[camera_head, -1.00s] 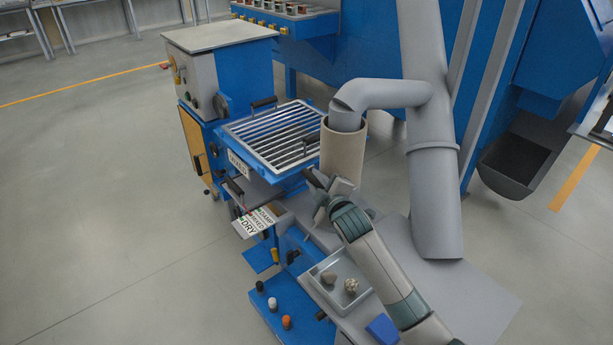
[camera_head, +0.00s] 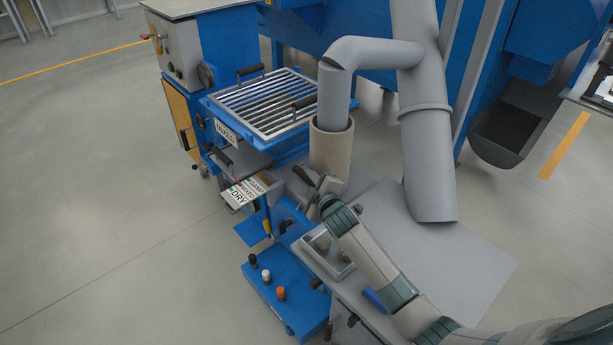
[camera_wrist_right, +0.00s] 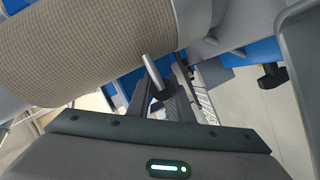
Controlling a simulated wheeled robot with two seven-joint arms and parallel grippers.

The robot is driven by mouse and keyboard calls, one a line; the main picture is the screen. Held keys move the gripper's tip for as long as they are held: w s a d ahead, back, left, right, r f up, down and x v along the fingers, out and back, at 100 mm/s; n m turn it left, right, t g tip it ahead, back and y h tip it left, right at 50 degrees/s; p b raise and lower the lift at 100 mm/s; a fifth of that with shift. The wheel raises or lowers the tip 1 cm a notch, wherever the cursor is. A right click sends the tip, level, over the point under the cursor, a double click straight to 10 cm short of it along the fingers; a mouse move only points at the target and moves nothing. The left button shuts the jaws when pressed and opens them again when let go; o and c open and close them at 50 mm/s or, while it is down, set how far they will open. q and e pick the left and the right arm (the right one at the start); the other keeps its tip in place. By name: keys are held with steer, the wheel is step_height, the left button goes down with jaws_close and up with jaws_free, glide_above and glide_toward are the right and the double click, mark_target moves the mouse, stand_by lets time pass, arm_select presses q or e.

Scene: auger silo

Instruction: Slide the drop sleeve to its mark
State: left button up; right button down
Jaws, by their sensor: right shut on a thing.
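The drop sleeve (camera_head: 330,150) is a tan, woven-looking tube around the lower end of the grey drop pipe (camera_head: 335,92). A long bare stretch of pipe shows above its rim. My right gripper (camera_head: 322,186) is at the sleeve's lower front. In the right wrist view the sleeve (camera_wrist_right: 95,45) fills the upper left, and a metal peg with a dark knob (camera_wrist_right: 162,88) sticks out at my fingers (camera_wrist_right: 170,95). The right gripper is shut on this sleeve handle. I cannot make out the mark. My left gripper is not in view.
A slatted grate (camera_head: 265,102) with dark handles lies left of the sleeve. A metal tray (camera_head: 328,250) sits below my right arm, partly hidden. A thick grey pipe (camera_head: 430,165) stands right of the sleeve. The floor at the left is clear.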

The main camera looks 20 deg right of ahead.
steer(key=shift+s+f, duration=0.1)
steer(key=shift+f, duration=0.25)
steer(key=c, duration=1.6)
jaws_free()
steer(key=shift+r, duration=0.1)
